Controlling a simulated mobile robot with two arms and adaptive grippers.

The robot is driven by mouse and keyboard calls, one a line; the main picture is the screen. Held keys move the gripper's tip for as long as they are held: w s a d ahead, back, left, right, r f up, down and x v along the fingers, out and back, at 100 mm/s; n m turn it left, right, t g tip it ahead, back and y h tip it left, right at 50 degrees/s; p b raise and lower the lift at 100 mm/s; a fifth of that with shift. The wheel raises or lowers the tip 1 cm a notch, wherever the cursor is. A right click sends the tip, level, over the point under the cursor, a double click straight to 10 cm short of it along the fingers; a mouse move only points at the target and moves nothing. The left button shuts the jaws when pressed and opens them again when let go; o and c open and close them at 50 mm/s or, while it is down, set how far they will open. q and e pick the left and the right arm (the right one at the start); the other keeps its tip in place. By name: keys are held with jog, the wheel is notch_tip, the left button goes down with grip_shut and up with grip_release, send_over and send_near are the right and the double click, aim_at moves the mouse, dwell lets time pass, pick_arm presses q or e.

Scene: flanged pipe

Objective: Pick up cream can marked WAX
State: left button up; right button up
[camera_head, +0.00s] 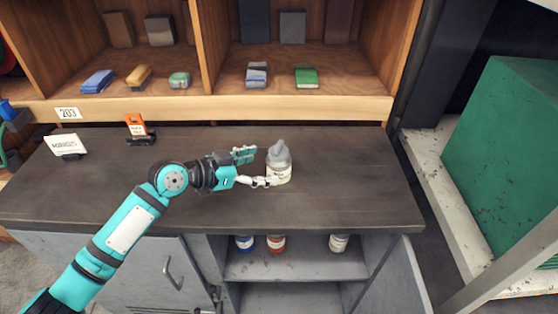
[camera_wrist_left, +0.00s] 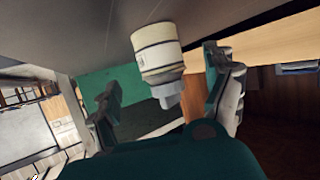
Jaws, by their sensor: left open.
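A cream container (camera_head: 280,172) with a grey, nozzle-like top stands upright on the dark worktop; no WAX mark is legible. My left gripper (camera_head: 256,167) is open just left of it, its fingers pointing toward it. The nearer finger overlaps the container's lower left edge in the head view; I cannot tell whether they touch. In the left wrist view the cream container (camera_wrist_left: 157,48) appears upside down between the open fingers. Another cream can (camera_head: 339,243) stands on the shelf below the worktop, its mark too small to read. My right gripper is out of view.
The worktop (camera_head: 345,190) is clear to the right. A blue-banded can (camera_head: 244,243) and a red can (camera_head: 276,243) stand on the lower shelf. An orange holder (camera_head: 137,128) and a white sign (camera_head: 65,145) stand at the left. The upper shelves hold several small items.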

aim_at(279, 164)
pick_arm(q)
jog(key=shift+w+d+f, duration=0.3)
jog(key=shift+w+d, duration=0.1)
jog(key=shift+d, duration=0.15)
jog(key=shift+w+d, duration=0.1)
jog(key=shift+d, duration=0.15)
jog(key=p+x, duration=0.2)
jog(key=x, duration=0.2)
jog(key=shift+w+d+f, duration=0.2)
jog(key=shift+d, duration=0.05)
jog(key=shift+a, duration=0.1)
jog(key=shift+c, duration=0.7)
jog(key=c, duration=0.8)
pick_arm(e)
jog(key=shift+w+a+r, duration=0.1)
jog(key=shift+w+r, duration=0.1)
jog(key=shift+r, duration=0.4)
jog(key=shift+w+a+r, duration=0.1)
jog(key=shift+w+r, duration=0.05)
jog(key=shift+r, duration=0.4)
